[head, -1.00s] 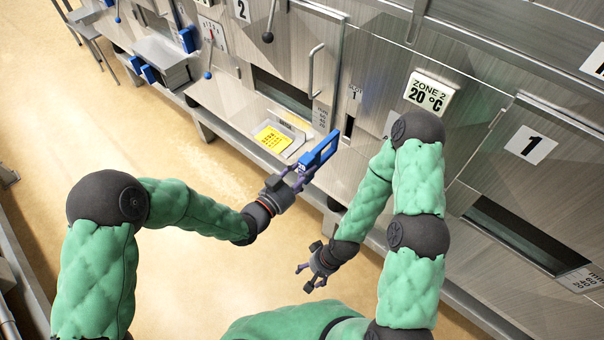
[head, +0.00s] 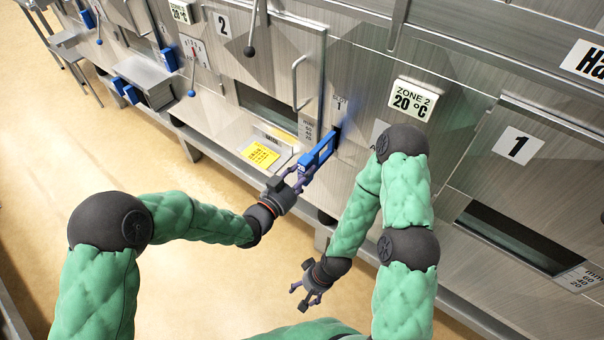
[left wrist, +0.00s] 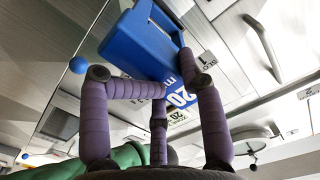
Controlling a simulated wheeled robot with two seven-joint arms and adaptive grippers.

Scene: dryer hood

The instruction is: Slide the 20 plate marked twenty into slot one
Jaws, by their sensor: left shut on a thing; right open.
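In the left wrist view the plate (left wrist: 145,45) carries a white label reading 20 mm. My right gripper (head: 304,297) is open and empty, low over the floor.
A yellow sheet (head: 260,155) lies on a ledge left of the plate. A vertical door handle (head: 297,82) stands up and left of the slot. More blue plates (head: 125,90) sit at the far left. The floor (head: 150,270) in front is clear.

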